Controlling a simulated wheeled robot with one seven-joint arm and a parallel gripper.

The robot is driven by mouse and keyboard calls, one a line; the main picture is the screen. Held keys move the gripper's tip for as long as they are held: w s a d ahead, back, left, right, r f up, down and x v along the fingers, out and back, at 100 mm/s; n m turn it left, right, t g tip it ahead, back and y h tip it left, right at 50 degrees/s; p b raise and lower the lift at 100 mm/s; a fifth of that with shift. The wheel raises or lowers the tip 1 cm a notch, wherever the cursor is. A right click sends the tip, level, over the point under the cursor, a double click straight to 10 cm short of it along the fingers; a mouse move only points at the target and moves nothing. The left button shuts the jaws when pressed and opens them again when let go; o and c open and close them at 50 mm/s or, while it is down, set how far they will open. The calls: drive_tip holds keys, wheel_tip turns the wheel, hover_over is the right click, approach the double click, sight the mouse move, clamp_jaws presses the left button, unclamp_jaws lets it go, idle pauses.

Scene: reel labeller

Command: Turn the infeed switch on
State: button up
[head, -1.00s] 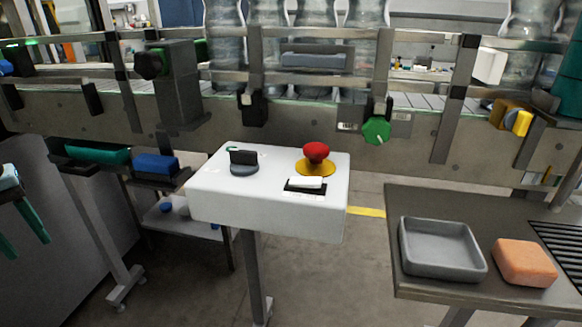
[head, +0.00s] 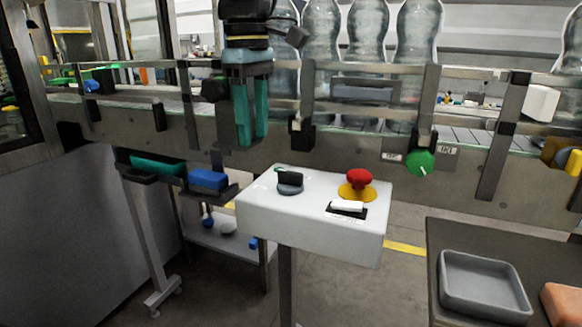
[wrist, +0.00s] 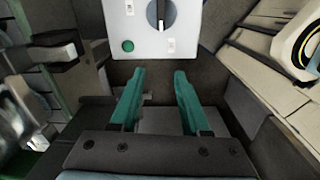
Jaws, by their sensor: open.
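The white control box (head: 310,222) stands on a post in front of the conveyor. On its top are a black rotary switch (head: 290,181), a red mushroom button (head: 359,178) on a yellow base and a white rocker (head: 347,206) on a black plate. My gripper (head: 252,140) is open and empty, its teal fingers pointing down above and left of the box in the picture. In the wrist view, the rotary switch (wrist: 161,14) lies beyond the open fingertips (wrist: 158,76), its handle upright in the picture. A green lamp (wrist: 127,46) sits beside it. The switch's labels are too small to read.
The conveyor rail (head: 340,145) with bottles (head: 372,50) runs behind the box. A green knob (head: 420,163) is on it. A side table at right holds a grey tray (head: 485,308) and an orange block (head: 562,303). Bins (head: 207,180) hang at left.

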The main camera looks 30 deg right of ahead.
wheel_tip(320, 180, up, 4)
drive_tip(key=n, duration=0.1)
hover_over(290, 172)
wheel_tip(290, 172, down, 10)
drive_tip(key=shift+f+p, duration=0.25)
drive_tip(key=shift+p, duration=0.05)
drive_tip(key=shift+c, duration=0.3)
clamp_jaws()
